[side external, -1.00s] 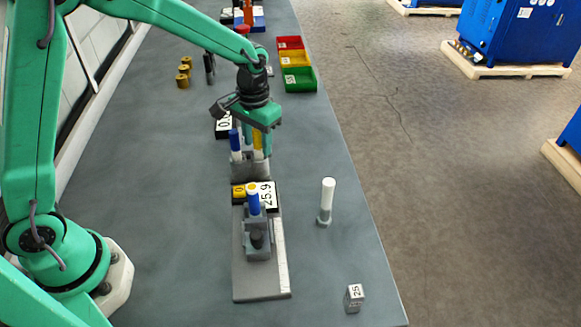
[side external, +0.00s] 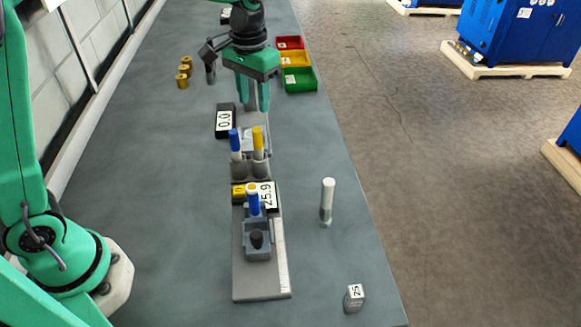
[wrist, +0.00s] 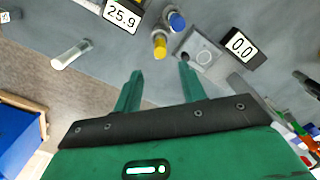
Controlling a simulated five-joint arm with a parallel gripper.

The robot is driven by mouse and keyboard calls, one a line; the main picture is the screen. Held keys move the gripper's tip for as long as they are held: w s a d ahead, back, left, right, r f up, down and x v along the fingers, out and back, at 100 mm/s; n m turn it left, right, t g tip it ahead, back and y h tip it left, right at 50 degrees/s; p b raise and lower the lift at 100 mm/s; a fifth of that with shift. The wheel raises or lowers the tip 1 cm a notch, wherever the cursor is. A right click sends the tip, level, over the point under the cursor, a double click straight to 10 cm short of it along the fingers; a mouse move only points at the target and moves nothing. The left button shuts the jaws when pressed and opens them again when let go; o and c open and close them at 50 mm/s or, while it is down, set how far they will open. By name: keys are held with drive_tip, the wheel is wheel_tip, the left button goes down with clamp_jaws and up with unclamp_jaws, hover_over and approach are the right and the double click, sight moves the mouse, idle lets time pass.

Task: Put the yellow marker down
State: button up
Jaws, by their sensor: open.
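The yellow marker (side external: 258,140) stands upright in a grey holder (side external: 240,172), beside a blue marker (side external: 235,142). In the wrist view the yellow marker (wrist: 160,44) shows ahead of the fingers, with the blue marker (wrist: 176,21) next to it. My gripper (side external: 251,105) is open and empty. It hangs above and behind the holder, apart from both markers. In the wrist view nothing is between the two fingers (wrist: 158,82).
A fixture (side external: 239,265) with another blue piece (side external: 253,202) stands in front. A white cylinder (side external: 327,197) stands to the right, and a small block (side external: 354,297) is nearer. Coloured bins (side external: 299,80) and brass cylinders (side external: 184,77) lie further back. The left bench surface is clear.

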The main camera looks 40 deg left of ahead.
drive_tip(key=shift+r, duration=0.15)
idle(0.5)
drive_tip(key=s+a+r+t, duration=0.2)
drive_tip(key=s+a, duration=0.1)
drive_tip(key=s, duration=0.7)
drive_tip(key=s+a+r+t, duration=0.1)
drive_tip(key=s+a+t, duration=0.2)
drive_tip(key=s, duration=0.8)
drive_tip(key=shift+s+a+r+t, duration=0.2)
drive_tip(key=shift+r+t, duration=0.1)
drive_tip(key=shift+r, duration=0.05)
